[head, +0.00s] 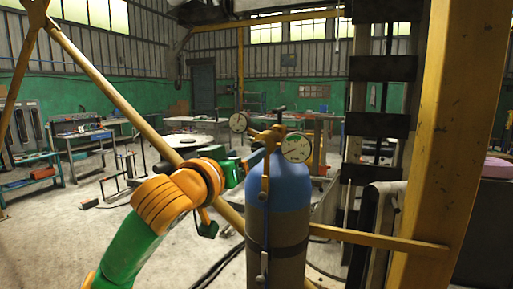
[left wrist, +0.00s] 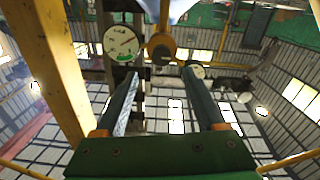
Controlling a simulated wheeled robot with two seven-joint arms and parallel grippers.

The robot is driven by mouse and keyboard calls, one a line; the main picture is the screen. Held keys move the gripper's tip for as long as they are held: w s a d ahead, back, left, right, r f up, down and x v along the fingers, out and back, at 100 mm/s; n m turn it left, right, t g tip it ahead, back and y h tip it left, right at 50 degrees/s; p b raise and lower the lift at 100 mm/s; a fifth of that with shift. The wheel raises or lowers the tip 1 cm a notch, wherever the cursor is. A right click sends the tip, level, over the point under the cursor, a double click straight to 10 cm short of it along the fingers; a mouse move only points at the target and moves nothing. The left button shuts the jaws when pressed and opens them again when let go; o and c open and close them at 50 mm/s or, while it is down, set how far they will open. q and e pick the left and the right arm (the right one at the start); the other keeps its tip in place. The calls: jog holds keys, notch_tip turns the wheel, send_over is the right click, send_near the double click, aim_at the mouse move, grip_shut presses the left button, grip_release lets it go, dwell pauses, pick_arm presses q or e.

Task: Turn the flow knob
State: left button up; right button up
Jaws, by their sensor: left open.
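A blue-topped gas cylinder (head: 278,185) stands upright in the head view, with a brass regulator (head: 272,134) and two round gauges at its top. A small dark round part, which looks like the flow knob (left wrist: 162,55), sits on the brass body (left wrist: 161,43) just beyond the fingertips. I see no contact. In the head view I cannot pick the knob out. My right gripper is not in view.
The large gauge (head: 296,147) and the smaller gauge (head: 238,122) flank the regulator closely. A yellow bar (head: 375,239) and a thick yellow post (head: 445,140) stand at the right. A slanted yellow brace (head: 115,95) crosses behind my arm. Workbenches stand far back.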

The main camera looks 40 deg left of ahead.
aim_at(257, 148)
pick_arm(q)
jog(key=p+x, duration=0.3)
jog(key=x, duration=0.4)
jog(key=shift+a+f, duration=0.1)
jog(key=shift+a, duration=0.1)
jog(key=shift+w+f, duration=0.1)
jog(key=shift+w, duration=0.2)
jog(key=shift+s, duration=0.2)
jog(key=shift+d, duration=0.1)
jog(key=shift+c, duration=1.2)
jog(key=shift+s, duration=0.1)
grip_shut()
